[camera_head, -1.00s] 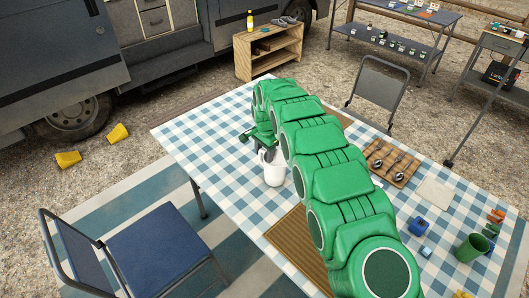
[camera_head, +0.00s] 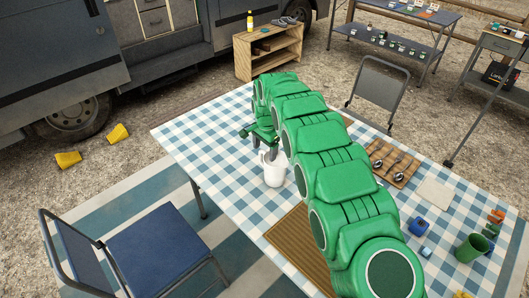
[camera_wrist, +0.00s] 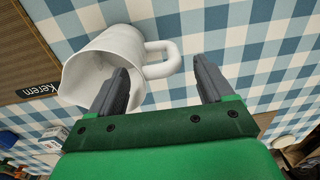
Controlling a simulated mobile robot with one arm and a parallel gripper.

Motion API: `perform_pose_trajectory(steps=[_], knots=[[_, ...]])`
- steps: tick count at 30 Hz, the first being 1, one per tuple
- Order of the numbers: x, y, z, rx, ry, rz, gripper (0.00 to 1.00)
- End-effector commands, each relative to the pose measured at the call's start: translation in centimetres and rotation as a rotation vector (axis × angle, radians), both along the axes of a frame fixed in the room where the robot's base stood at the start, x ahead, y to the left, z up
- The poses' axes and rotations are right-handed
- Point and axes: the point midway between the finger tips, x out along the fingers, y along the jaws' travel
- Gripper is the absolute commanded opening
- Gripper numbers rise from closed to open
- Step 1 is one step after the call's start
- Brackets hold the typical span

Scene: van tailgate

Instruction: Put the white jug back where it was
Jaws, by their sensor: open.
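The white jug (camera_head: 273,170) stands upright on the checked tablecloth (camera_head: 215,150), left of my arm in the head view. In the wrist view the white jug (camera_wrist: 108,62) is at the upper left, with its handle pointing right. My gripper (camera_wrist: 158,85) is open, its two grey fingers apart. The left finger overlaps the jug's body in the picture, and the handle's end shows between the fingers. In the head view my gripper (camera_head: 262,140) is just behind the jug. Whether a finger touches the jug I cannot tell.
A wooden tray (camera_head: 393,163) with spoons, a blue cup (camera_head: 418,227) and a green cup (camera_head: 472,248) are at the right. The cloth left of the jug is clear.

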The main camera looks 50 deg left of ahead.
Motion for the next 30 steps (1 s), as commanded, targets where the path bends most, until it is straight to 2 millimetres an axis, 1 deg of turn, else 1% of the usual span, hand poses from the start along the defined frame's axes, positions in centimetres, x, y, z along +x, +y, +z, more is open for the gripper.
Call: perform_pose_trajectory(steps=[1,9,12,15,19,26,28,30], knots=[[0.1,0.0,0.9,0.002,-0.002,-0.001,0.81],[0.1,-0.2,5.9,0.004,-0.002,0.000,0.81],[0.1,-0.2,7.7,0.006,-0.004,0.000,0.81],[0.1,-0.3,9.0,0.005,-0.003,0.000,0.81],[0.1,-0.4,9.8,0.003,-0.002,0.001,0.81],[0.1,-0.5,9.9,0.002,-0.001,0.000,0.81],[0.3,-0.7,10.1,0.001,-0.002,-0.001,0.81],[0.9,-1.5,10.5,-0.003,-0.004,-0.005,0.81]])
